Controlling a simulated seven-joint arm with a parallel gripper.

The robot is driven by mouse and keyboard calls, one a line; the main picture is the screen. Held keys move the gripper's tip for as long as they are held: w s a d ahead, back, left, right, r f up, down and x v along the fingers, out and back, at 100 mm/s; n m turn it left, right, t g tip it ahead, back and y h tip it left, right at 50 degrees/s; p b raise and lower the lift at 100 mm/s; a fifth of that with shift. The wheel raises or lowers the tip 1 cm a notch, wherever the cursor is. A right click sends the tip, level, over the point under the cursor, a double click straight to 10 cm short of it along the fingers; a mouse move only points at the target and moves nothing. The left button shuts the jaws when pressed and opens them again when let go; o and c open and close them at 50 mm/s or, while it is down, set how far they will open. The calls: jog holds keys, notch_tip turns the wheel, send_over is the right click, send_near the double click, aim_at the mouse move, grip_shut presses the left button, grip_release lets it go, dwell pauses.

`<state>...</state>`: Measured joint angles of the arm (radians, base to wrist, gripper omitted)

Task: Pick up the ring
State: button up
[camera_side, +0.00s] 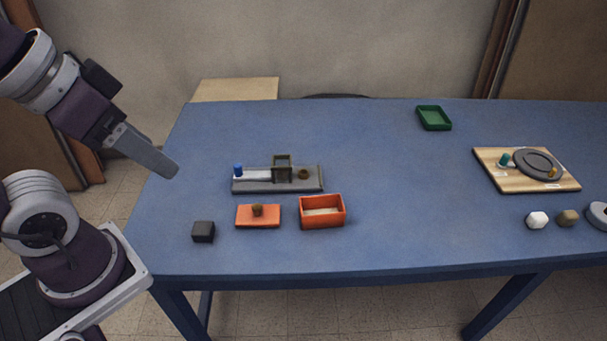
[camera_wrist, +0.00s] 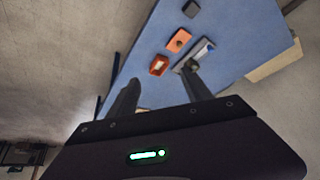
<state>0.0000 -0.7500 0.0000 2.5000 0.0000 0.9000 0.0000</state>
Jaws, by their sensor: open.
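A round dark grey ring-like piece (camera_side: 538,164) lies on a wooden board (camera_side: 497,176) at the right of the blue table in the side view. A lighter grey round piece (camera_side: 598,213) is cut off by the right edge, and I cannot tell for certain which of the two is the ring. Neither shows in the wrist view. My gripper (camera_side: 172,170) is above the table's left end, far from both pieces. In the wrist view my gripper (camera_wrist: 160,88) has its two fingers apart with nothing between them.
A grey fixture (camera_side: 308,184) with a blue peg, an orange lid (camera_side: 244,220), an open orange box (camera_side: 322,223) and a dark cube (camera_side: 203,232) stand at left. A green tray (camera_side: 433,118) is at the back. White (camera_side: 537,220) and brown (camera_side: 567,218) lumps lie front right. The table's middle is clear.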

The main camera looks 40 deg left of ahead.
jog(key=shift+c, duration=1.1)
